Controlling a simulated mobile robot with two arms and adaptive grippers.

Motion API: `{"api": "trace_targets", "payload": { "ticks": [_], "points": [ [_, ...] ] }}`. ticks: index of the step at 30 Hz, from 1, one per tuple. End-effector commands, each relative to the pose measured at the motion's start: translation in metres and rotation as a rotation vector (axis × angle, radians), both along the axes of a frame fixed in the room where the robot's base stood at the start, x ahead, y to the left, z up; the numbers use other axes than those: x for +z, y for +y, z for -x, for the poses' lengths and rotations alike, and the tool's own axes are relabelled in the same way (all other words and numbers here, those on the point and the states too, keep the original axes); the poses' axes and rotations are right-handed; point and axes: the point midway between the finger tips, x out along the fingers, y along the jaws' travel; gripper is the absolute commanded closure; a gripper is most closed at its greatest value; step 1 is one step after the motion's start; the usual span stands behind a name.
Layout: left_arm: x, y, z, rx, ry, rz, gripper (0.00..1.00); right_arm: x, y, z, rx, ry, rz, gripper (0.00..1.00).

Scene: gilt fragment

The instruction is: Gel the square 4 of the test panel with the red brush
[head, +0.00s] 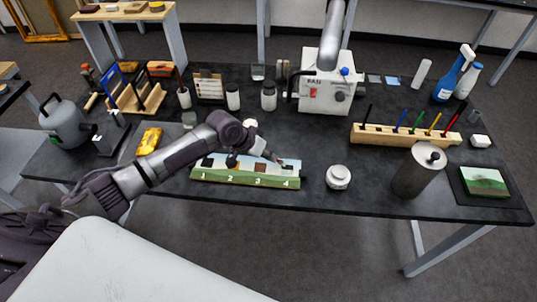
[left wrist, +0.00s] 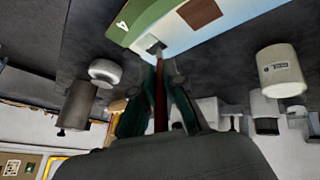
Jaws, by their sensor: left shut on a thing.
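The test panel (head: 240,182) lies on the dark table, with a green lower band, a pale upper band and numbers 1 to 4. Square 4 (left wrist: 150,43) is a small greyish patch near the panel's end; the label 4 shows beside it. My left gripper (head: 270,155) is over the panel's right end, shut on a slim tool with a dark red handle (left wrist: 160,95), apparently a brush. Its tip is at square 4; I cannot tell whether it touches. A red-handled tool (head: 452,122) also stands in the wooden rack (head: 395,137). My right gripper is not in view.
A white round pot (head: 338,178) stands just right of the panel. A grey metal canister (head: 417,172) and a small landscape picture (head: 484,181) are farther right. A white machine (head: 324,90) stands behind. A yellow object (head: 149,141) lies left of the panel, near my arm.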

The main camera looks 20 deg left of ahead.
Motion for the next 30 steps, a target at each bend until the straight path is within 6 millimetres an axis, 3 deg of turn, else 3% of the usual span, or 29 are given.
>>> {"api": "trace_targets", "payload": {
  "ticks": [14,30],
  "points": [
    [-0.003,-0.001,0.000,0.000,0.000,0.000,1.00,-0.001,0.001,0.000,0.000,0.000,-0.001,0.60],
    [-0.005,-0.026,-0.006,-0.001,0.002,0.000,1.00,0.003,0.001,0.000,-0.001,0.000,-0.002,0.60]
  ]
}}
